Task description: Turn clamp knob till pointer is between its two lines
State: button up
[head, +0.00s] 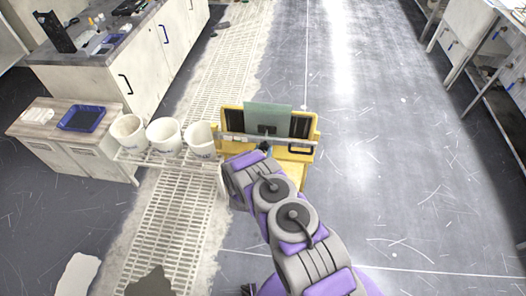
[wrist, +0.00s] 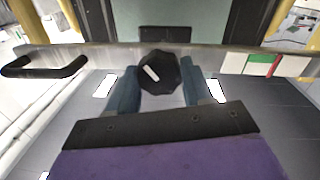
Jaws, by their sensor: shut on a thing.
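The black, many-sided clamp knob (wrist: 166,81) sits at the middle of a grey rail (wrist: 215,60) in the wrist view. Its short white pointer (wrist: 151,73) slants from upper left to lower right. My gripper (wrist: 160,76) is shut on the knob, with one teal finger on each side. I cannot make out the pointer's two lines on the rail. In the head view my gripper (head: 265,150) is at the front of the yellow stand (head: 310,124), and the knob is not clear there. A greenish panel (head: 268,114) stands upright behind the rail.
A black handle (wrist: 45,68) sticks out left of the knob. A green, white and red label (wrist: 262,65) is on the rail at right. White buckets (head: 163,135) stand on a rack left of the stand. The floor to the right (head: 390,150) is open.

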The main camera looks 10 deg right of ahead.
jog(key=shift+c, duration=0.6)
jog(key=shift+r+m+p, duration=0.2)
jog(key=shift+m+p, duration=0.2)
jog(key=shift+p, duration=0.5)
jog(key=shift+m+p, duration=0.9)
jog(key=shift+p, duration=0.3)
jog(key=shift+a+f, duration=0.1)
jog(key=shift+f, duration=0.05)
jog(key=o, duration=1)
jog(key=shift+o, duration=0.2)
